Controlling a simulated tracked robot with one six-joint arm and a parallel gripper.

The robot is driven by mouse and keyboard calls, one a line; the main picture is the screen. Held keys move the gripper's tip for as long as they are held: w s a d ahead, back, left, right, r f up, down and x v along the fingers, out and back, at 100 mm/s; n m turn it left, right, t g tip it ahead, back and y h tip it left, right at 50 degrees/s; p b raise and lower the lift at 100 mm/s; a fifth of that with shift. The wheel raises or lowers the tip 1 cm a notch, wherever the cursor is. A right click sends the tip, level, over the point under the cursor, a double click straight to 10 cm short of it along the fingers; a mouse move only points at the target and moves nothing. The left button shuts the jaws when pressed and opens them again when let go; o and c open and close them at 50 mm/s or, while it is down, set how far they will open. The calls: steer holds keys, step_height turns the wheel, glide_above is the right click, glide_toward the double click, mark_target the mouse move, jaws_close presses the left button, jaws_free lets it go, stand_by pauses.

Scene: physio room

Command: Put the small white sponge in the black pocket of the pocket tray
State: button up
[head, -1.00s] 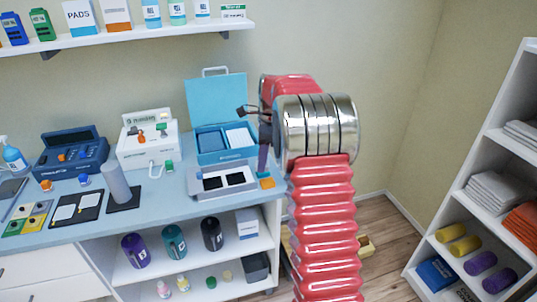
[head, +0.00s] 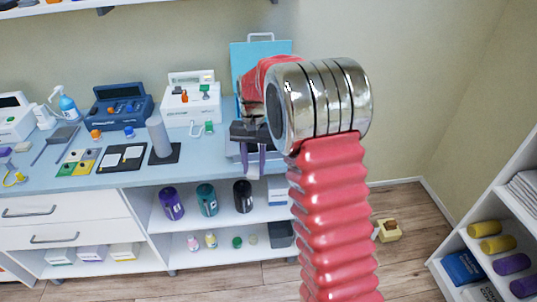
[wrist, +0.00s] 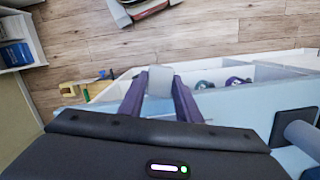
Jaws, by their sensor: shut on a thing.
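My gripper (head: 250,168) hangs over the right end of the blue counter, its purple fingers pointing down. In the wrist view, its fingers (wrist: 160,84) are shut on a small whitish block, the white sponge (wrist: 160,82), held at the tips. The sponge cannot be made out in the head view. A flat tray with coloured squares, which looks like the pocket tray (head: 78,162), lies on the counter well to the left of my gripper. It shows green, yellow and darker pockets; which one is black is too small to tell surely.
A grey cylinder (head: 158,136) on a dark mat and a black board (head: 122,158) with white pads lie between my gripper and the coloured tray. A white device (head: 188,100) and a dark blue case (head: 120,108) stand behind. The light-blue lidded box (head: 262,50) is partly hidden by my arm.

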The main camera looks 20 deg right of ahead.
steer(key=s+a+f+n, duration=0.1)
steer(key=a+n, duration=0.4)
steer(key=n, duration=0.1)
steer(key=shift+s+a+f+h, duration=0.3)
steer(key=shift+a+f+h, duration=0.05)
steer(key=shift+a+h, duration=0.05)
